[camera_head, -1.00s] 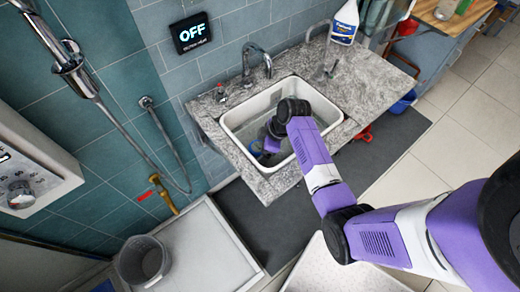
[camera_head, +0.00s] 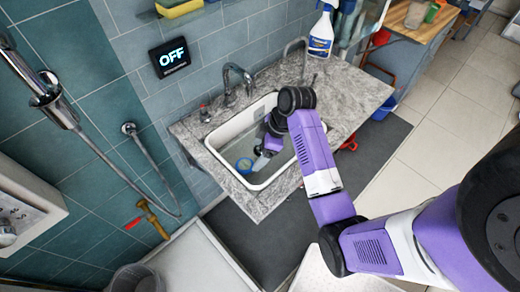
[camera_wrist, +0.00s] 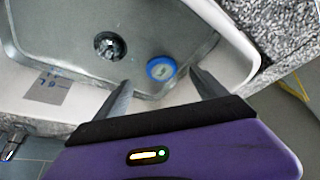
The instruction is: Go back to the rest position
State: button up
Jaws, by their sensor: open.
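My gripper (camera_wrist: 160,82) is open, its two fingers spread with nothing held between them. In the head view my gripper (camera_head: 262,162) is over the white-rimmed sink (camera_head: 212,141), inside its outline. A round blue object with a pale centre (camera_wrist: 160,68) lies in the basin; in the wrist view it shows just beyond and between the fingertips, apart from them. The arm covers the right part of the sink.
The drain (camera_wrist: 110,46) shows in the basin. A tap (camera_head: 236,80) stands behind the sink on the stone counter (camera_head: 345,90). A spray bottle (camera_head: 320,35) stands at the counter's back. A grey bin (camera_head: 135,280) is at lower left. A dark mat (camera_head: 255,230) lies below the counter.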

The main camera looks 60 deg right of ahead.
jog(key=shift+s+d+r, duration=0.1)
jog(key=shift+s+r, duration=0.15)
jog(key=shift+r, duration=0.3)
jog(key=w+d+r+m+t+h, duration=0.4)
jog(key=w+d+m, duration=0.1)
jog(key=w+d, duration=0.15)
jog(key=s+a+r+m+t+h, duration=0.1)
jog(key=s+a+r+t, duration=0.3)
jog(key=s+a+r, duration=0.6)
jog(key=s+a+r+m+t, duration=0.2)
jog(key=s+a+r+t, duration=0.25)
jog(key=s+a, duration=0.6)
jog(key=s+a+f+n+g+y, duration=0.1)
jog(key=s+a+n+y, duration=0.1)
jog(key=s+a, duration=0.4)
jog(key=a, duration=0.2)
jog(key=shift+s+a+f+g+y, duration=0.35)
jog(key=shift+s+y, duration=0.05)
